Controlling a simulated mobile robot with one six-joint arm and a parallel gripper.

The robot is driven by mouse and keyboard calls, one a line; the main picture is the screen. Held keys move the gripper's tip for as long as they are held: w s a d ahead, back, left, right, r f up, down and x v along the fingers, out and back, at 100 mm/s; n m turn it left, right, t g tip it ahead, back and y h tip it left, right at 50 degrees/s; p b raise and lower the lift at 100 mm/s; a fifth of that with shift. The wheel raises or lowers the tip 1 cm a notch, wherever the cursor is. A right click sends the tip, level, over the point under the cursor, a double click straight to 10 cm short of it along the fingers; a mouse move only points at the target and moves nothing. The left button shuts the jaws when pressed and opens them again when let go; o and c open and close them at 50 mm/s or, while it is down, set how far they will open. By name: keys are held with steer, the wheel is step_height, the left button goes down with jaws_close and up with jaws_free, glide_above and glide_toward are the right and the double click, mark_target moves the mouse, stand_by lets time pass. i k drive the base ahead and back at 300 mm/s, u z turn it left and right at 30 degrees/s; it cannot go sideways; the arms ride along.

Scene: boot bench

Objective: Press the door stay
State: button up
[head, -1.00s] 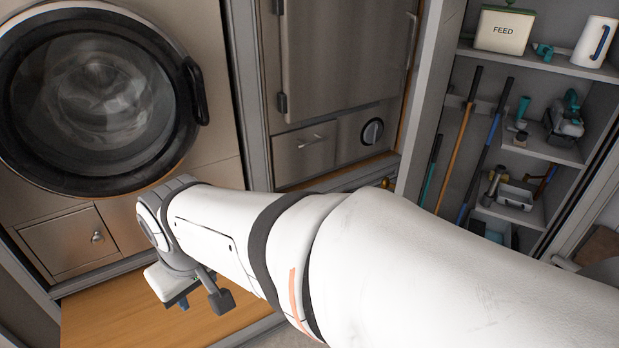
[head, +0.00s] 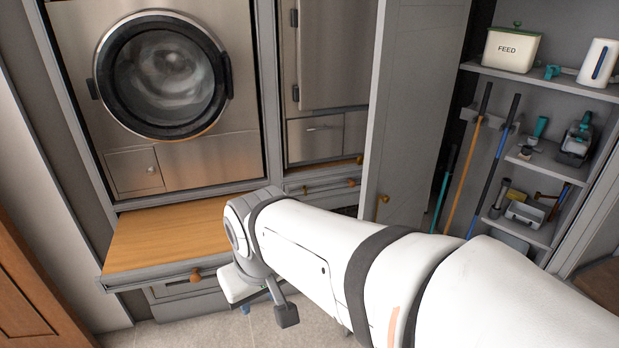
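I cannot make out a door stay in the head view; it is hidden or too small to tell. A tall grey cupboard door (head: 415,100) with a brass knob (head: 384,199) stands open beside the shelf cupboard. My white arm crosses the lower right and hides the lower part of that door. My gripper (head: 244,307) hangs below the wrist, in front of the wooden pull-out board and over the floor in the picture.
A front-loading washer (head: 165,75) stands at left above the wooden pull-out board (head: 175,230). A steel cabinet (head: 330,55) stands beside it. Shelves at right hold a feed tin (head: 511,49), a white jug (head: 598,62) and long-handled tools. Tiled floor (head: 180,335) shows below.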

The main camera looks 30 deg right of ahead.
mark_target(386, 199)
steer(key=z, duration=1.6)
steer(key=i, duration=1)
steer(key=u, duration=0.05)
steer(key=k, duration=1.05)
steer(key=z, duration=0.55)
steer(key=i, duration=1)
steer(key=z, duration=0.05)
